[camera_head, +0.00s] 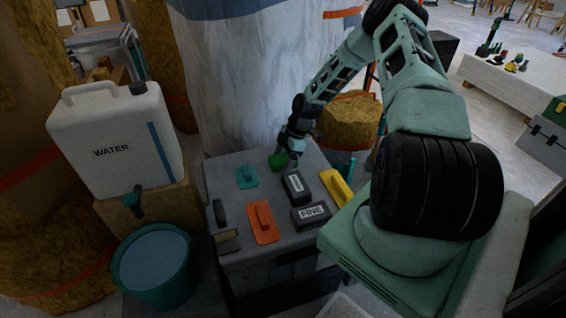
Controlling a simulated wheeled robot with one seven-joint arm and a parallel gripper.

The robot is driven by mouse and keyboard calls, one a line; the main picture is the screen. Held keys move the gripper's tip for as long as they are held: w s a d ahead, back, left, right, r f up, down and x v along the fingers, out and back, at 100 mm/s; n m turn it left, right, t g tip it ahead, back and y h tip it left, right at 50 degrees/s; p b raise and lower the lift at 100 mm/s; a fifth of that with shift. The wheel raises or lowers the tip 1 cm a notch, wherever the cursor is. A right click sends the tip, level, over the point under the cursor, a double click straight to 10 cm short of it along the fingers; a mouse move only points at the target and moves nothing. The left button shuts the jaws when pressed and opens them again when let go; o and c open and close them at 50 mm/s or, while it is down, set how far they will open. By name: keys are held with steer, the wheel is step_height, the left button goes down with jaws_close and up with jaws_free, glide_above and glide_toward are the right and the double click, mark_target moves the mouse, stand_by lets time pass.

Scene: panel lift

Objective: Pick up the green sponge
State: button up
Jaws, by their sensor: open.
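A small green sponge (278,162) lies at the back of the grey bench top, left of the black blocks. My gripper (287,151) is at the sponge, pointing down, just above it or at its upper right side. The jaws are open. The fingertips are small and dark here, and I cannot tell whether they straddle or touch the sponge. Part of the sponge's right side is hidden by my gripper.
On the grey bench (212,178) are a teal float (247,177), an orange float (263,222), a black block (295,187), a block marked FINE (312,213) and a yellow tool (337,188). A wrapped column (240,80) rises close behind. A water bucket (154,270) stands left.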

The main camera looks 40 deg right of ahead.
mark_target(283, 157)
steer(key=c, duration=1.1)
steer(key=shift+o, duration=0.2)
step_height(283, 157, up, 10)
steer(key=shift+r+p, duration=0.25)
steer(key=shift+p, duration=0.1)
steer(key=shift+o, duration=0.5)
